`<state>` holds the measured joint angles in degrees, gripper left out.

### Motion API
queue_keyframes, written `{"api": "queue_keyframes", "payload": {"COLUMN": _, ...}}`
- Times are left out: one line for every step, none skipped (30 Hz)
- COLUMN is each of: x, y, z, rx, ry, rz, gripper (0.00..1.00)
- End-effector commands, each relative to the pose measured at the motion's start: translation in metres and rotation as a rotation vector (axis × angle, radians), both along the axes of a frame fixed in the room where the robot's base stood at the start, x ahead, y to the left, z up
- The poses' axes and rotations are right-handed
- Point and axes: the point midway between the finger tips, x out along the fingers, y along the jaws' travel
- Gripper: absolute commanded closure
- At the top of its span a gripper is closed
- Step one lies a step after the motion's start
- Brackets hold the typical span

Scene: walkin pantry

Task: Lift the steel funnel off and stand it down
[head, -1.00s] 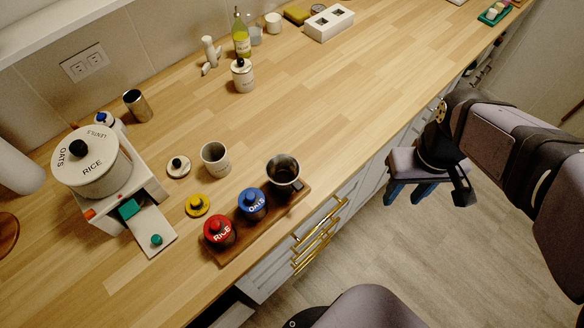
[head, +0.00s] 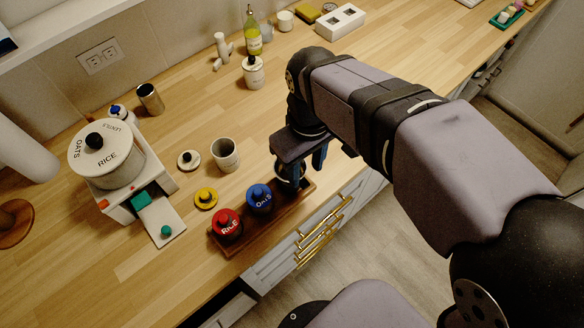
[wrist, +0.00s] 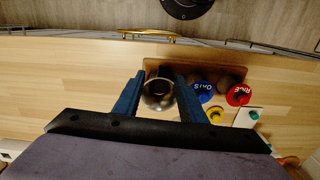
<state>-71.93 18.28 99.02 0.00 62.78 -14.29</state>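The steel funnel (head: 287,183) stands at the right end of the wooden tray (head: 236,247), beside the blue-lidded OATS jar (head: 260,199). My gripper (head: 301,168) is above the funnel, with its blue fingers pointing down, and hides most of it in the head view. In the wrist view the round funnel (wrist: 157,101) shows between the two spread fingers of my gripper (wrist: 159,80). The fingers look apart from it, though contact is hard to tell. What is under the funnel is hidden.
The red-lidded RICE jar (head: 228,223) is on the tray. A white dispenser (head: 113,160) stands left. Counter right of the cup is partly hidden by my arm.

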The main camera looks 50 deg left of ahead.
Motion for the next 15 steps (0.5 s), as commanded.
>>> {"api": "queue_keyframes", "payload": {"x": 0.0, "y": 0.0, "z": -0.002, "rx": 0.0, "ry": 0.0, "rz": 0.0, "gripper": 0.62}}
{"api": "queue_keyframes", "payload": {"x": 0.0, "y": 0.0, "z": -0.002, "rx": 0.001, "ry": 0.0, "rz": 0.0, "gripper": 0.62}}
{"api": "queue_keyframes", "payload": {"x": 0.0, "y": 0.0, "z": -0.003, "rx": 0.001, "ry": 0.0, "rz": -0.001, "gripper": 0.62}}
{"api": "queue_keyframes", "payload": {"x": 0.0, "y": 0.0, "z": -0.003, "rx": 0.001, "ry": 0.0, "rz": -0.001, "gripper": 0.62}}
{"api": "queue_keyframes", "payload": {"x": 0.0, "y": 0.0, "z": -0.004, "rx": 0.001, "ry": 0.0, "rz": -0.001, "gripper": 0.62}}
{"api": "queue_keyframes", "payload": {"x": -0.001, "y": -0.001, "z": -0.005, "rx": 0.0, "ry": 0.0, "rz": -0.001, "gripper": 0.62}}
{"api": "queue_keyframes", "payload": {"x": -0.001, "y": -0.001, "z": -0.006, "rx": -0.001, "ry": 0.0, "rz": -0.001, "gripper": 0.62}}
{"api": "queue_keyframes", "payload": {"x": -0.001, "y": -0.001, "z": -0.008, "rx": -0.001, "ry": 0.0, "rz": -0.001, "gripper": 0.62}}
{"api": "queue_keyframes", "payload": {"x": -0.002, "y": -0.002, "z": -0.012, "rx": -0.003, "ry": 0.001, "rz": 0.0, "gripper": 0.62}}
{"api": "queue_keyframes", "payload": {"x": -0.003, "y": -0.002, "z": -0.015, "rx": -0.003, "ry": 0.001, "rz": 0.0, "gripper": 0.62}}
{"api": "queue_keyframes", "payload": {"x": -0.004, "y": -0.003, "z": -0.018, "rx": -0.005, "ry": 0.001, "rz": 0.0, "gripper": 0.62}}
{"api": "queue_keyframes", "payload": {"x": -0.005, "y": -0.003, "z": -0.023, "rx": -0.004, "ry": 0.001, "rz": 0.0, "gripper": 0.62}}
{"api": "queue_keyframes", "payload": {"x": -0.006, "y": -0.004, "z": -0.027, "rx": -0.004, "ry": 0.001, "rz": 0.0, "gripper": 0.62}}
{"api": "queue_keyframes", "payload": {"x": -0.007, "y": -0.004, "z": -0.031, "rx": -0.005, "ry": 0.001, "rz": 0.0, "gripper": 0.62}}
{"api": "queue_keyframes", "payload": {"x": -0.006, "y": -0.004, "z": -0.037, "rx": -0.003, "ry": 0.001, "rz": 0.0, "gripper": 0.62}}
